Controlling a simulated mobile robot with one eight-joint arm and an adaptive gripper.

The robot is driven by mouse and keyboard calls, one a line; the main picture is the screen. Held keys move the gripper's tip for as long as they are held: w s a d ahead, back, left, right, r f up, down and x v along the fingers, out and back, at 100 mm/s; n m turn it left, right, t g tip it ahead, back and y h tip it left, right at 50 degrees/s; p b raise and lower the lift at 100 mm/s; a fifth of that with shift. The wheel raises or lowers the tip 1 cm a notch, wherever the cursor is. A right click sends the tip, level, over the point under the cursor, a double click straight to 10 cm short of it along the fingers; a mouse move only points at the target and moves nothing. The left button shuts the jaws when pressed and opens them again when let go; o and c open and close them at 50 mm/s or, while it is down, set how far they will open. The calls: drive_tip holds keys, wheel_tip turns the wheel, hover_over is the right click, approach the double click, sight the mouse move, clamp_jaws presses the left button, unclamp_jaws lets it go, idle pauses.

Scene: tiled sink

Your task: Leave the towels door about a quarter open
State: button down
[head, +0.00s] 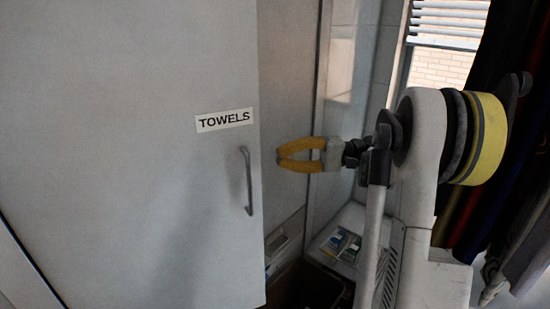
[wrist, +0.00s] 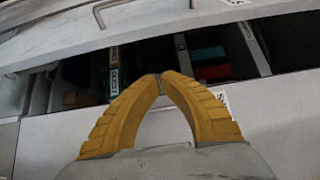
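The towels door (head: 120,160) is a large pale panel filling the left of the head view, with a TOWELS label (head: 224,120) and a grey bar handle (head: 248,181) near its right edge. It stands ajar; how far is hard to judge. My gripper (head: 280,157) is to the right of the door's free edge, apart from the handle. Its yellow fingers meet at the tips with nothing visible between them. In the wrist view my gripper (wrist: 160,77) points towards a dark gap below a pale panel with a bar handle (wrist: 98,15). I cannot tell whether the fingertips touch anything.
Dark compartments with a red item (wrist: 215,72) and a teal item (wrist: 207,53) show in the wrist view. Small packets (head: 340,243) lie on a pale surface low behind my arm. A tiled wall and window blinds (head: 448,20) are at the back right.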

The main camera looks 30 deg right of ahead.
sight(256, 166)
drive_tip(key=a, duration=0.8)
drive_tip(key=shift+b, duration=0.3)
drive_tip(key=shift+s, duration=0.1)
drive_tip(key=shift+s, duration=0.15)
